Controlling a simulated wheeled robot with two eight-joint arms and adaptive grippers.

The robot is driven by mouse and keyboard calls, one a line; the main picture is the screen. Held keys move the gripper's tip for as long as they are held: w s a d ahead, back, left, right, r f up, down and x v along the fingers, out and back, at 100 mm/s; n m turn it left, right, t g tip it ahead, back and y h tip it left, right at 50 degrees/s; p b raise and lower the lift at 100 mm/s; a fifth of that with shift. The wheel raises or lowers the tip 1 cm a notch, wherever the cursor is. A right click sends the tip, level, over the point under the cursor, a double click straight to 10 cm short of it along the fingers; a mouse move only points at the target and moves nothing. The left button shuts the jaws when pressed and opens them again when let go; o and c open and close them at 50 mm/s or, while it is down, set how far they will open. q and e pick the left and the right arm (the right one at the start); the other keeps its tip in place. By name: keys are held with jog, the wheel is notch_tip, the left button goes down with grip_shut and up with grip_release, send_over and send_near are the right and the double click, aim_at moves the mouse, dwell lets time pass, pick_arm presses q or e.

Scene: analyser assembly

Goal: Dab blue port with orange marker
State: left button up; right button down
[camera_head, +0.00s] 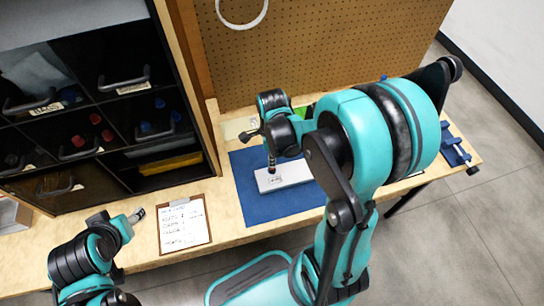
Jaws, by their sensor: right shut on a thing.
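My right gripper (270,155) points down over the blue mat, at the end of my teal arm. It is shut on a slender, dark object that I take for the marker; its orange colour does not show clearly. The lower end is over the left part of a white block (296,171), which lies on the mat. I cannot tell whether it touches. Small dark marks show on the block's near left part, but no blue port can be made out. My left gripper (137,215) is over the bench's front left, left of the clipboard, and empty; its jaw state is unclear.
A blue mat (252,205) covers the bench middle. A clipboard with a written sheet (183,226) lies left of it. A dark drawer cabinet (120,75) stands at left, a pegboard (320,45) behind. A blue vise-like fixture (455,150) sits at the right end. My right arm hides much of the bench.

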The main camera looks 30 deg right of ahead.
notch_tip(320, 180, up, 7)
jog(key=p, duration=0.5)
jog(key=shift+p, duration=0.4)
dwell(0.4)
